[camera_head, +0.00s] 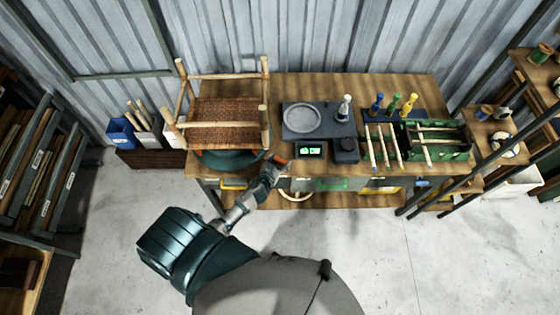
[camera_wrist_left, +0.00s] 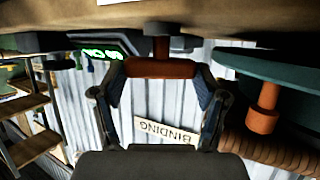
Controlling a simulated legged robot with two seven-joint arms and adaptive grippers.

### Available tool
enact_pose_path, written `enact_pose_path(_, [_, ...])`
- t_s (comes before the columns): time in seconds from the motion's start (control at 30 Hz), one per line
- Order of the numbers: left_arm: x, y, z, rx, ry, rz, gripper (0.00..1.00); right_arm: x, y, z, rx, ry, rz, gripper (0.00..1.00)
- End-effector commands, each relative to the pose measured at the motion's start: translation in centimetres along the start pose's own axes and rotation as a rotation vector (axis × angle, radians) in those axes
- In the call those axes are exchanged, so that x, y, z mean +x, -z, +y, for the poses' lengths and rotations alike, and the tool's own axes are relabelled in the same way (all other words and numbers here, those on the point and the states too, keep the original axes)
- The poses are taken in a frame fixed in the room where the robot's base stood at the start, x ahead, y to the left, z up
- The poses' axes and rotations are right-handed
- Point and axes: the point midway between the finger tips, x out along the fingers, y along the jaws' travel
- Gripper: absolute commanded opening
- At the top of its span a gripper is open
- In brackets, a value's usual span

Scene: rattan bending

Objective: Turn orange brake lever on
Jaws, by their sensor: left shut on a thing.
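The orange brake lever (camera_head: 281,160) sits at the front edge of the workbench, just right of a round dark green turntable (camera_head: 232,160). In the left wrist view the lever (camera_wrist_left: 160,67) is a short orange bar on a dark stem, lying crosswise between my fingers. My left gripper (camera_head: 274,168) is shut on it. The left wrist view shows the gripper (camera_wrist_left: 160,78) with one finger at each end of the bar. Another orange-brown knob (camera_wrist_left: 262,112) hangs under the green disc, apart from my fingers. My right gripper is not in view.
A rattan chair frame (camera_head: 222,124) stands on the turntable. A small box with a lit green display (camera_head: 310,150) lies right of the lever. A grey plate (camera_head: 302,120), bottles and a green rack (camera_head: 440,143) fill the bench. The floor in front is clear.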

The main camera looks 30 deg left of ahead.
Motion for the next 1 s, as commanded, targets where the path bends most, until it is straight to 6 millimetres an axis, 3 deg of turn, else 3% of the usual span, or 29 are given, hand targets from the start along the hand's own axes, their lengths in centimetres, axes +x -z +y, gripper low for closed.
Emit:
enact_pose_path(0.2, [0.0, 0.2, -0.5, 0.086, -0.186, -0.004, 0.38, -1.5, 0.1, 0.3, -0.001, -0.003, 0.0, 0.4])
enact_pose_path(0.5, [0.2, 0.0, -0.8, 0.173, -0.399, -0.004, 0.38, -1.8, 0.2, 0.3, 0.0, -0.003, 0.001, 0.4])
enact_pose_path(1.0, [0.2, 0.0, -0.8, 0.232, -0.551, -0.005, 0.38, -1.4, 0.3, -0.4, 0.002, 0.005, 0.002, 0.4])
